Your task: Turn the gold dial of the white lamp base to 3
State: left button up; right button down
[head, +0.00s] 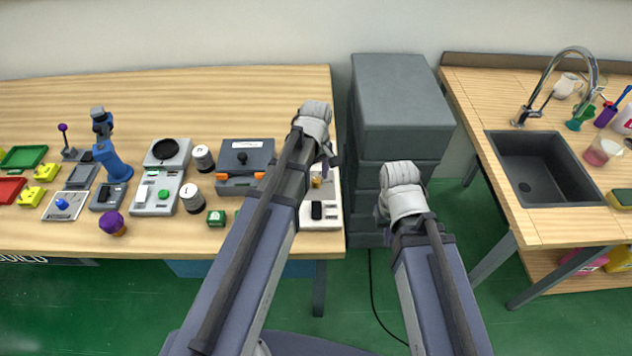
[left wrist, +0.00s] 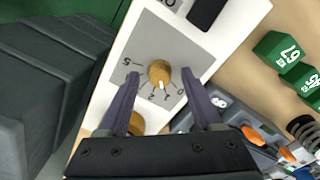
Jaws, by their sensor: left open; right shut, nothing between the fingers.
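The white lamp base (head: 328,222) lies at the right end of the left table, with a black switch (head: 316,210) on it. In the left wrist view, its gold dial (left wrist: 160,72) sits on a grey panel with numbers around it. The dial's white mark points to the low numbers, near 1 or 2. My left gripper (left wrist: 159,76) is open, with one purple finger on each side of the dial; I cannot tell whether they touch it. A second gold part (left wrist: 136,122) shows below the dial. My right gripper (head: 381,213) is mostly hidden by its arm, shut and empty, away from the base.
Green numbered blocks (left wrist: 278,50) and a dark grey box with orange parts (head: 246,160) stand beside the base. Several other devices fill the left table. A grey drawer cabinet (head: 402,100) stands in the gap before the sink table (head: 470,90).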

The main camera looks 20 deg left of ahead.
pick_arm(q)
grip_shut()
dwell(0.6)
